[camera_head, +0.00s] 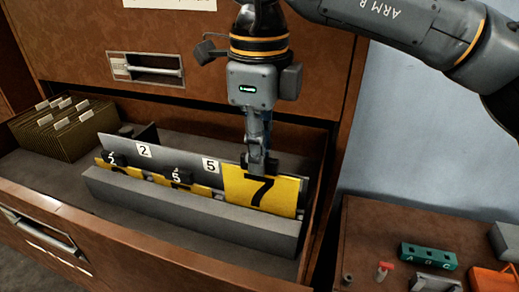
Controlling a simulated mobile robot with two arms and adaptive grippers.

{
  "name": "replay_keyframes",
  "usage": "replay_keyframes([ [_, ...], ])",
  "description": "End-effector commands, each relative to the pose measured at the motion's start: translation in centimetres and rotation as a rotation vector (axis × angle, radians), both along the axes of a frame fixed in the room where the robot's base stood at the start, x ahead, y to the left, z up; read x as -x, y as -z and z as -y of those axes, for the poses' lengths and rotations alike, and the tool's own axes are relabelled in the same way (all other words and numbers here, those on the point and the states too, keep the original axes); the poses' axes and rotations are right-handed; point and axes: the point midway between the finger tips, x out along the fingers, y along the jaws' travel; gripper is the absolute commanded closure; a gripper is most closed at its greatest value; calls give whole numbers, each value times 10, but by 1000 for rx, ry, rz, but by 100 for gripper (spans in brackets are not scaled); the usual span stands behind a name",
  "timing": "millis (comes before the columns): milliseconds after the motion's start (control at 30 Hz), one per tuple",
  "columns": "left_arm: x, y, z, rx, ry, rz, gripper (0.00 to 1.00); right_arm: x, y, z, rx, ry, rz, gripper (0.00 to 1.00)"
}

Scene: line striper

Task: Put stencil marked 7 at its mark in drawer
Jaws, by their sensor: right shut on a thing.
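A yellow stencil marked 7 (285,192) stands upright at the right end of the grey rack (190,203) in the open drawer (140,248). My right gripper (262,166) is shut on its top edge from above. The stencil overlaps the rack's front rail; I cannot tell how deep it sits. A white label marked 5 (210,166) is just left of it, and a label marked 2 (144,151) is further left. Other yellow stencils (180,183) stand lower in the rack, with dark clips on top. My left gripper is not in view.
Tabbed folders (60,125) fill the drawer's left end. The cabinet front with a closed drawer handle (146,68) rises behind. A brown side table (365,225) at the right holds a green block marked A B C (428,257), a red-topped item (384,268) and an orange object (493,280).

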Motion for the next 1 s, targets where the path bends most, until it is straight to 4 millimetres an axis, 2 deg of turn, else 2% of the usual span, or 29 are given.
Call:
replay_keyframes([
  [333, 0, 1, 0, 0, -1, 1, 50, 0, 1, 0, 0, 0, 0, 100],
  [1000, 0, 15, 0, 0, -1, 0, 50, 0, 18, 0, 0, 0, 0, 100],
])
